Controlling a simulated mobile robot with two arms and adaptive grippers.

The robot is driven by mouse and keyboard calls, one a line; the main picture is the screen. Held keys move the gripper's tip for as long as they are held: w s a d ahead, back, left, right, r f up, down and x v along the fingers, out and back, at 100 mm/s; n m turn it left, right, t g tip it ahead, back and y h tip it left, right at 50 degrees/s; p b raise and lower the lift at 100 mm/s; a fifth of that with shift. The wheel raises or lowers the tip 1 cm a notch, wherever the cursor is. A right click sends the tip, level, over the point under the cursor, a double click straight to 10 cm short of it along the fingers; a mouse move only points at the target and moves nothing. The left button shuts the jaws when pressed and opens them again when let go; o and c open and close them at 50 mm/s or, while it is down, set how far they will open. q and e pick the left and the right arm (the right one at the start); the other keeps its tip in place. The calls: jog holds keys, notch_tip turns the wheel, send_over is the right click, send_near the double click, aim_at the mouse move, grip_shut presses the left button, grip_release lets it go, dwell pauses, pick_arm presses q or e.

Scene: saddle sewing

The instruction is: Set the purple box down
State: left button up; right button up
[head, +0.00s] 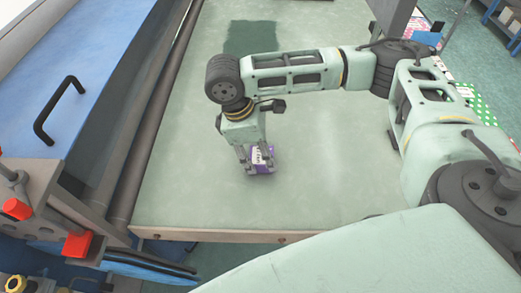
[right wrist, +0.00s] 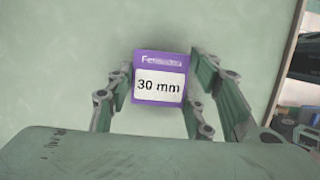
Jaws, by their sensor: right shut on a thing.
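The purple box (head: 261,158) has a white label and sits low over the pale green table (head: 330,190), near its front part. In the right wrist view the box (right wrist: 160,78) shows its "30 mm" label, between the two fingers. My right gripper (head: 255,160) points down and is shut on the box. It also shows in the right wrist view (right wrist: 160,90). A soft shadow surrounds the box on the table; I cannot tell whether its underside touches the surface. My left gripper is not in view.
The table around the box is clear. Dark rollers (head: 150,120) and a blue panel with a black handle (head: 58,110) run along the left side. Red-knobbed hardware (head: 77,244) stands at the lower left. The table's front edge (head: 210,236) lies just below the box.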

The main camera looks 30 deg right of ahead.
jog(key=o, duration=1.4)
jog(key=shift+c, duration=0.2)
